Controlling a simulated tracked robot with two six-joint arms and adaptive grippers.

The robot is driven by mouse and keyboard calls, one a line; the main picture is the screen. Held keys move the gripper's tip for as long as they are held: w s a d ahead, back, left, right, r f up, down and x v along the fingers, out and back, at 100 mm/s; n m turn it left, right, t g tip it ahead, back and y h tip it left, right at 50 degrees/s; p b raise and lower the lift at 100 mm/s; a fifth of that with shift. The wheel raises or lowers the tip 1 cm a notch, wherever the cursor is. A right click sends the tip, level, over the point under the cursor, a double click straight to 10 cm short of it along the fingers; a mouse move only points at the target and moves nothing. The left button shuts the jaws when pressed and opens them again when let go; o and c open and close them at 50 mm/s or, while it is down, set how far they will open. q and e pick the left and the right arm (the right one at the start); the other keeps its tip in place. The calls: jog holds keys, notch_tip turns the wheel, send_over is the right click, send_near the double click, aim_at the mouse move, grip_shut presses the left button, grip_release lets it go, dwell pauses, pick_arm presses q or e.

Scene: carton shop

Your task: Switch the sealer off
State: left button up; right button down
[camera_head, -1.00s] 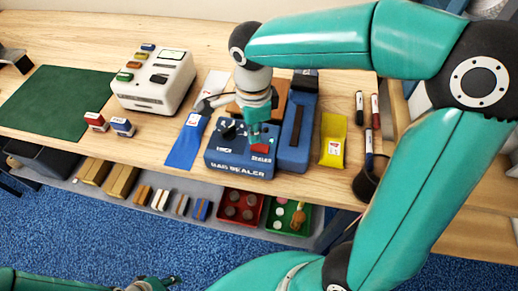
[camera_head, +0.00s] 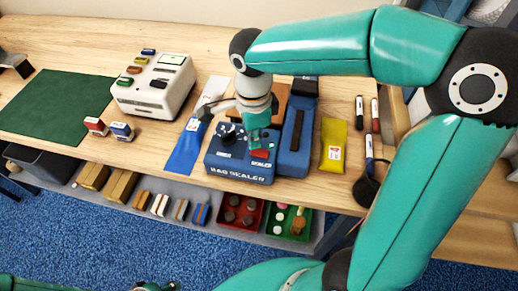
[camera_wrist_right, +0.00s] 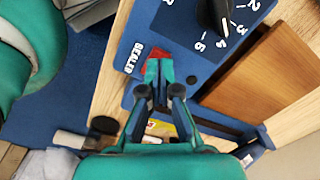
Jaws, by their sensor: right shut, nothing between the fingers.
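The blue bag sealer (camera_head: 240,172) stands on the wooden table, with a black dial (camera_head: 228,137) on its top. The dial also shows in the right wrist view (camera_wrist_right: 212,15). A red switch (camera_head: 262,154) sits on the sealer's right side; in the right wrist view the red part (camera_wrist_right: 150,68) shows beside the fingertips, partly covered by them. My right gripper (camera_head: 254,145) is shut and empty, pointing down at the switch; its fingertips (camera_wrist_right: 158,68) are at or touching it, I cannot tell which. A bit of my left gripper (camera_head: 152,286) shows at the bottom edge, mostly cut off.
A blue bag (camera_head: 187,150) lies left of the sealer and a yellow bag (camera_head: 333,145) right of it. A white machine (camera_head: 155,88), a green mat (camera_head: 58,105) and markers (camera_head: 369,145) are farther out. A red tray (camera_head: 240,226) and a green tray (camera_head: 290,234) sit on the lower shelf.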

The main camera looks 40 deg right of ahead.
aim_at(255, 151)
jog(key=shift+f+b, duration=1.05)
jog(key=shift+f, duration=0.15)
dwell(0.8)
jog(key=shift+r+p, duration=2.8)
jog(key=shift+r, duration=0.75)
